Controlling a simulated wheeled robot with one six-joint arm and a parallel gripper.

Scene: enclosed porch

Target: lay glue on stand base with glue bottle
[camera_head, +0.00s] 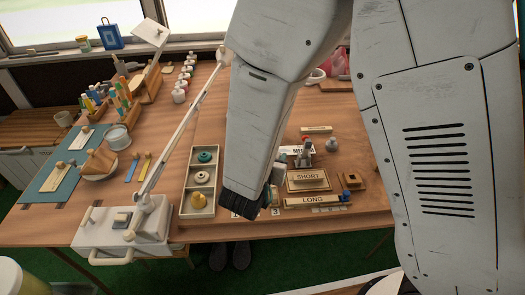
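My gripper (277,178) is small and partly hidden behind my arm, over the work area at the table's front. Its fingers are too small to tell open from shut. A square brown wooden piece with a dark middle (351,181), which may be the stand base, sits to the right of the SHORT board. A small upright grey item with a reddish part (304,155) stands behind that board. A rounded grey item (331,145) stands to its right. I cannot tell whether either is the glue bottle, and no glue shows clearly.
Boards marked SHORT (308,176) and LONG (313,201) lie near the table's front edge. A tray (184,208) with several round parts stands left of my arm. A jointed lamp (150,203) stands farther left. Bare wood (325,108) shows behind the boards.

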